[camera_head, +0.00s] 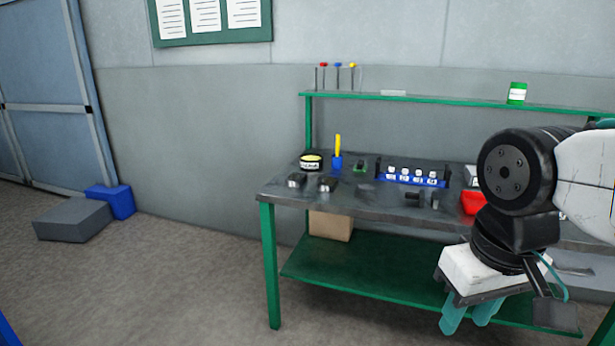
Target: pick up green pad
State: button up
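A small dark item with a green part (360,166) lies on the workbench top, between the blue holder and the blue rack. It is the only small green thing I see on the bench top, but it is too small to tell for sure that it is the green pad. My gripper (471,316) hangs in front of the bench at the lower right, pointing down, well apart from that item. Its two teal fingers stand apart with nothing seen between them.
A green shelf (440,101) runs above. My arm hides the bench's right part.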

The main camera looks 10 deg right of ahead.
aim_at(360, 167)
jog(key=u, duration=0.4)
jog(key=i, duration=2.25)
jog(key=z, duration=1.05)
jog(key=i, duration=0.45)
jog(key=z, duration=0.35)
